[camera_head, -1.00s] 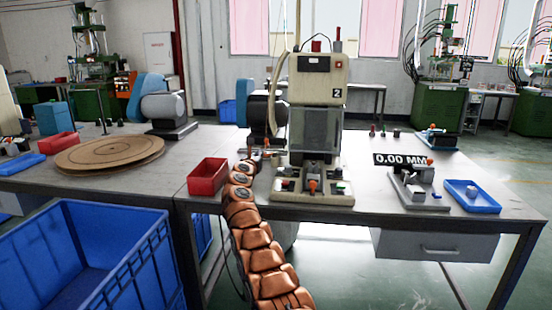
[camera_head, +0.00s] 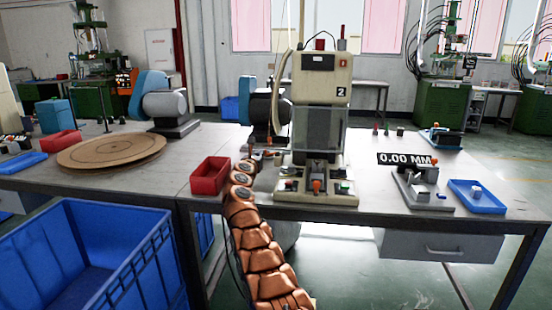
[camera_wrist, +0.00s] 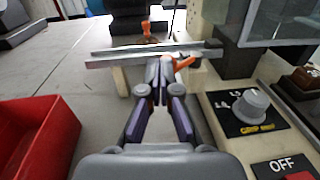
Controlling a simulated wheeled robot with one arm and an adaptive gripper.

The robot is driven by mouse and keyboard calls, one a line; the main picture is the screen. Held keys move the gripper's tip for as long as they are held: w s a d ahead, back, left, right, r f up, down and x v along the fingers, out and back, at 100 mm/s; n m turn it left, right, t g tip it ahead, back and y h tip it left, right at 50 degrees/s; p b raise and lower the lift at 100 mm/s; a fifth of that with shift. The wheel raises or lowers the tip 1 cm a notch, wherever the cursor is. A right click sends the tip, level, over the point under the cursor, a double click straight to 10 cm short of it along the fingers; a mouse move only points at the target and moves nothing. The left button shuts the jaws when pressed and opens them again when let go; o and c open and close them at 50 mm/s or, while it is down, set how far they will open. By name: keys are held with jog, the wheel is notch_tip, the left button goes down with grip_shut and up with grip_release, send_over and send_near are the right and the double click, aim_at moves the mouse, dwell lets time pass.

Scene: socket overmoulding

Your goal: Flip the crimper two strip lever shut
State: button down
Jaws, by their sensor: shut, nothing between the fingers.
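Crimper two (camera_head: 322,85) is the cream machine marked 2, upright at the table's front edge in the head view. In the wrist view an orange lever (camera_wrist: 184,62) lies at a slant beside the crimper's metal strip rails (camera_wrist: 115,53). My gripper (camera_wrist: 164,72) is shut and empty, its fingertips at the near side of the rails, just left of the orange lever. I cannot tell whether they touch it. In the head view my arm reaches the crimper's left side, and the fingertips are too small to make out.
A red bin (camera_head: 210,176) stands left of my arm. A dial knob (camera_wrist: 243,104) and an OFF switch panel (camera_wrist: 284,168) are close on the gripper's right. Another orange-handled part (camera_wrist: 148,32) stands beyond the rails. A blue tray (camera_head: 474,197) lies at the table's right.

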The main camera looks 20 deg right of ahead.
jog(key=shift+b, duration=0.3)
jog(key=w+a+b+v, duration=0.1)
jog(key=b+v, duration=1.7)
jog(key=v, duration=0.6)
jog(key=shift+a, duration=0.3)
dwell(0.7)
jog(key=shift+w+r, duration=0.1)
